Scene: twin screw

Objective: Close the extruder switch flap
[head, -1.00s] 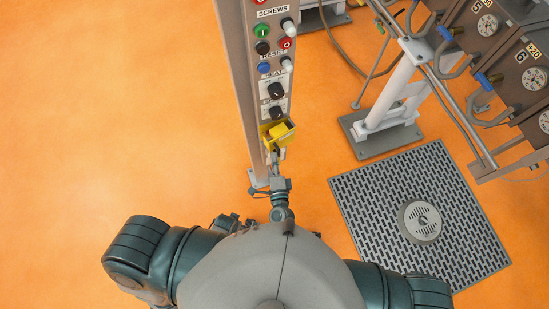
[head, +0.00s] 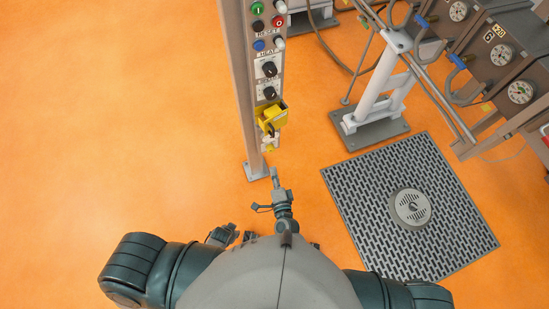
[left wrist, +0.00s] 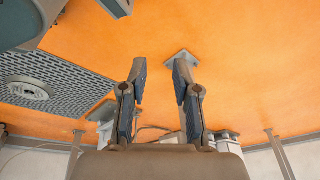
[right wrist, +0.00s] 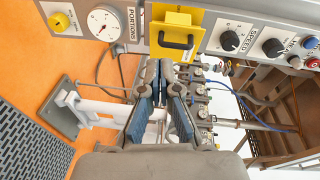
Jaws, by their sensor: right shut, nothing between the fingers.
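The extruder switch flap (head: 271,113) is a yellow piece on the lower front of the upright control panel (head: 266,70).
Several knobs and buttons line the panel above the flap; a dial (right wrist: 104,22) and a yellow knob (right wrist: 62,23) sit beside it. A metal floor grate (head: 365,185) and a machine with pipes (head: 500,60) stand to the right. Orange floor at left is free.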

